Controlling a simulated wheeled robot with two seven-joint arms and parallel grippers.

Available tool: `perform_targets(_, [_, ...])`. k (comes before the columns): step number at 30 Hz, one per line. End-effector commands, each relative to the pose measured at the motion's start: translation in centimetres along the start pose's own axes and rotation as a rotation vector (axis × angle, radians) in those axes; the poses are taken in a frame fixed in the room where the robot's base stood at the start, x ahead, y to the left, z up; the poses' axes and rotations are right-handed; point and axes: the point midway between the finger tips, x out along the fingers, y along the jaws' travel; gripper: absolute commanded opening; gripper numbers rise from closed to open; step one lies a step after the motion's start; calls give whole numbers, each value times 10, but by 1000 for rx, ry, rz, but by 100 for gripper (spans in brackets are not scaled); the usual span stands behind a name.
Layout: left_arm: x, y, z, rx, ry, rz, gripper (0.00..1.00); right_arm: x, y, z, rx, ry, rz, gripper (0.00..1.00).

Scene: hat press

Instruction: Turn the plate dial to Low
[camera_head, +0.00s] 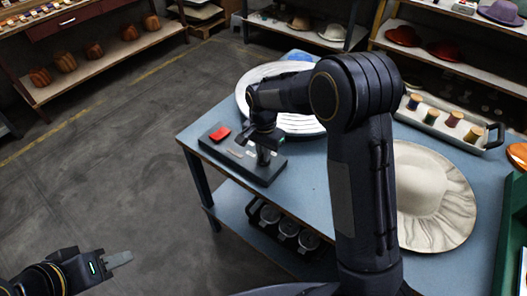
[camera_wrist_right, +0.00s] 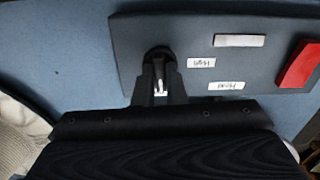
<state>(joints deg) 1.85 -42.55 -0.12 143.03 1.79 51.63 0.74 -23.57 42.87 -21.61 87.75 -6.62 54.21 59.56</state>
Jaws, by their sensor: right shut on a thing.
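A dark control box (camera_head: 222,153) lies on the blue table, with a red switch (camera_head: 220,134) at its left end. In the right wrist view the box (camera_wrist_right: 140,35) carries the black plate dial (camera_wrist_right: 158,54) and upside-down labels. One label seems to read High (camera_wrist_right: 201,62); another (camera_wrist_right: 226,86) is hard to read. My right gripper (camera_head: 263,157) is at the right end of the box. In the wrist view its fingers (camera_wrist_right: 160,82) are shut on the dial, with a small white mark between them. A Low label is not readable. My left gripper (camera_head: 118,260) is low at the left, away from the table.
A round ribbed pale piece (camera_head: 262,77) lies behind the box, partly behind my right arm. A cream hat (camera_head: 445,205) lies at the right. A tray (camera_head: 481,143) of thread spools stands behind it. Jars (camera_head: 288,228) sit on the lower shelf.

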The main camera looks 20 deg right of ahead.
Motion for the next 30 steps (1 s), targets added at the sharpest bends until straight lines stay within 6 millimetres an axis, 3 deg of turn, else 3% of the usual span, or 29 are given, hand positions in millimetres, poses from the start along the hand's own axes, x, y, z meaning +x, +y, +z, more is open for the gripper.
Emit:
perform_targets(21, [-1, 0, 0, 0, 0, 0, 36, -1, -1, -1, 80, 3, -4, 0])
perform_targets(22, [-1, 0, 0, 0, 0, 0, 36, -1, -1, -1, 80, 3, -4, 12])
perform_targets(26, [-1, 0, 0, 0, 0, 0, 36, -1, -1, -1, 79, 2, -3, 29])
perform_targets(30, [-1, 0, 0, 0, 0, 0, 36, -1, 0, 0, 78, 1, -2, 33])
